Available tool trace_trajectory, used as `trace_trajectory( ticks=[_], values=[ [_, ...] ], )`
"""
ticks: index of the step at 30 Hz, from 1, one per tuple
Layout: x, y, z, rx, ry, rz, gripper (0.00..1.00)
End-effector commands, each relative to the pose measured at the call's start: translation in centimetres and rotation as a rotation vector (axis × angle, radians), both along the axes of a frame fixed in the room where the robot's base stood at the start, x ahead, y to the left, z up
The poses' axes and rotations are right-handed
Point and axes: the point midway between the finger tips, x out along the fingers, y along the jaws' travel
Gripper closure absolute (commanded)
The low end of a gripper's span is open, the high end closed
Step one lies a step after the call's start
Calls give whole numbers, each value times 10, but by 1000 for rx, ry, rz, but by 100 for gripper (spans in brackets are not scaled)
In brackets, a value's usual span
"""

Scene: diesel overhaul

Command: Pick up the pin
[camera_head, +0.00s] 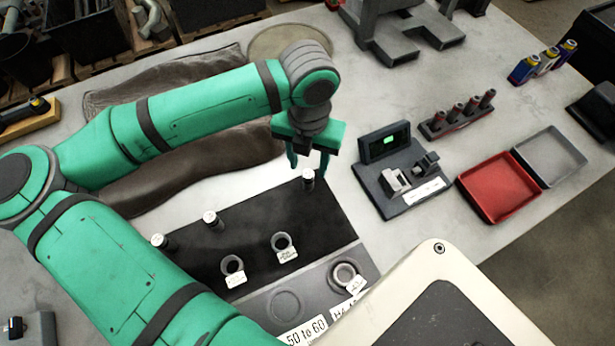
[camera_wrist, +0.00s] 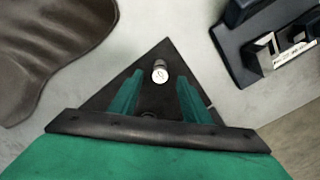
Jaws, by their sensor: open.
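My gripper (camera_head: 308,160) is open above the far right corner of a black mat (camera_head: 262,213). A short silver pin (camera_head: 308,179) stands upright on that corner, close below my fingers. In the wrist view the pin (camera_wrist: 160,72) shows its round marked top, beyond the fingertips and between the lines of the two green fingers (camera_wrist: 157,90). Nothing is held. Two more similar pins (camera_head: 211,220) and (camera_head: 159,242) stand along the mat's far edge to the left. The pin's lower side is partly hidden by the view angle.
Two dark rings with tags (camera_head: 282,243) sit on the mat. Right of it stand a gauge with a green display (camera_head: 384,145), a rack of several dark pieces (camera_head: 458,116), a red tray (camera_head: 497,187) and a grey tray (camera_head: 552,158). A brown cloth (camera_head: 190,178) lies behind the mat.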

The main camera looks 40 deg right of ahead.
Motion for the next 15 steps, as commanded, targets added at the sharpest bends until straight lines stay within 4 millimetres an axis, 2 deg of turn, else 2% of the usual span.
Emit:
trace_trajectory(
  ticks=[5,12,15],
  values=[
    [-1,0,-12,1,2,0,57],
    [-1,1,-45,0,1,-1,57],
    [-1,1,-52,0,0,-2,57]
  ],
)
